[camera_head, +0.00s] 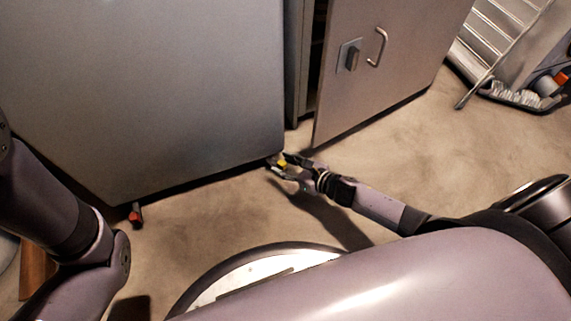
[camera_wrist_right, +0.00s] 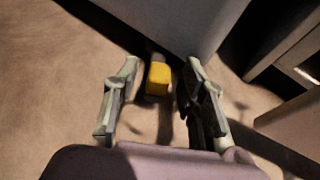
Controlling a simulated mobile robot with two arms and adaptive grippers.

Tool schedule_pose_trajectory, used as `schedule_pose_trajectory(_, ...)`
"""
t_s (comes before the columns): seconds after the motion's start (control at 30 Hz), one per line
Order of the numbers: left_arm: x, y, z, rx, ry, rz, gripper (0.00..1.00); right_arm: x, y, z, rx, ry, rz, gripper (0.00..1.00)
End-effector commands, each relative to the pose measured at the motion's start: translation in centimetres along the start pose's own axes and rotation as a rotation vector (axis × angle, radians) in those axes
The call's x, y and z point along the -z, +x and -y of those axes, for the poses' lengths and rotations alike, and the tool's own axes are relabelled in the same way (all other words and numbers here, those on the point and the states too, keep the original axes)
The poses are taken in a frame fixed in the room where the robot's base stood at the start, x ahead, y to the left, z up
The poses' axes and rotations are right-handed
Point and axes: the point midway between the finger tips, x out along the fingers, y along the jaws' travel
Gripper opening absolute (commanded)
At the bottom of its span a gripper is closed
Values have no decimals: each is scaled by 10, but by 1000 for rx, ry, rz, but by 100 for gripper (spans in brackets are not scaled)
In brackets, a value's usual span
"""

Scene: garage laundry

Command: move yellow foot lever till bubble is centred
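The yellow foot lever (camera_head: 282,162) sticks out at the bottom right corner of the large grey appliance (camera_head: 160,80). In the right wrist view the yellow lever (camera_wrist_right: 158,78) shows between and just beyond the fingertips. My right gripper (camera_head: 279,165) is low at the floor, beside the lever; in its wrist view its fingers (camera_wrist_right: 158,75) are spread on both sides of the lever, with gaps. A red foot lever (camera_head: 135,216) shows under the appliance's left corner. My left arm is at the left; its gripper is out of view. No bubble can be seen.
A grey cabinet with a partly open door (camera_head: 385,55) stands right of the appliance. A ladder (camera_head: 500,35) and a tray (camera_head: 520,97) with items are at the upper right. The floor (camera_head: 450,150) in front of the cabinet is clear.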

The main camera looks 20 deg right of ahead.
Motion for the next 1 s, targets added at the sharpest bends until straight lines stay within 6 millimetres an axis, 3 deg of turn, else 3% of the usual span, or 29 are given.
schedule_pose_trajectory(0.23, 0, 0, 1, 4, -1, 2, 40, 1, -14, 0, -1, 0, -2, 38)
schedule_pose_trajectory(0.7, 0, 0, 0, 1, -1, 0, 40, 1, -101, 0, 0, 1, -2, 38)
schedule_pose_trajectory(1.0, 0, 0, 0, 1, -1, 0, 40, 0, -120, 0, 0, 0, -1, 38)
